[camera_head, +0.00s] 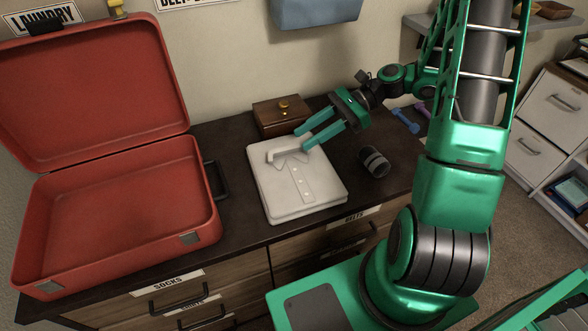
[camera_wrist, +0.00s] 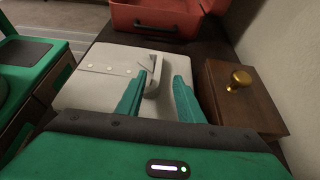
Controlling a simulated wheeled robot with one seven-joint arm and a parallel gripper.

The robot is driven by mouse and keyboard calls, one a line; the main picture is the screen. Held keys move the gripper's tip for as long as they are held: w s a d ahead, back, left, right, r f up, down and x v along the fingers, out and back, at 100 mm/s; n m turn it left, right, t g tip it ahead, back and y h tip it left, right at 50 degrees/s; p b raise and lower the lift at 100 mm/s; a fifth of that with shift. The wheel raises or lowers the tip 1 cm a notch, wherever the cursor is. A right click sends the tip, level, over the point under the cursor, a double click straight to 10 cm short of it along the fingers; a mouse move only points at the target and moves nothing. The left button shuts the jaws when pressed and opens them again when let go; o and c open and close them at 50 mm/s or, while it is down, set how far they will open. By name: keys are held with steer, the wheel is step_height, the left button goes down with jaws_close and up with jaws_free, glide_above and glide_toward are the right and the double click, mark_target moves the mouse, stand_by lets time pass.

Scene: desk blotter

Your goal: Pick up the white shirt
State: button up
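The white shirt (camera_head: 300,187) lies folded flat on the dark dresser top, with its collar toward the wall and a raised white handle-like piece at the collar. It also shows in the wrist view (camera_wrist: 95,78). My gripper (camera_head: 303,138) is at the collar end, its two teal fingers spread. In the wrist view the fingers (camera_wrist: 167,78) stand apart, one on each side of the raised white piece's near edge. I cannot tell whether either finger touches the shirt.
An open, empty red suitcase (camera_head: 120,200) stands left of the shirt. A wooden box with a gold knob (camera_head: 278,117) sits behind the shirt, close to my gripper. A dark rolled item (camera_head: 374,162) lies to the right. Dresser drawers are below.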

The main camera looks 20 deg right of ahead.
mark_target(292, 145)
steer(key=shift+x, duration=2.65)
jaws_close()
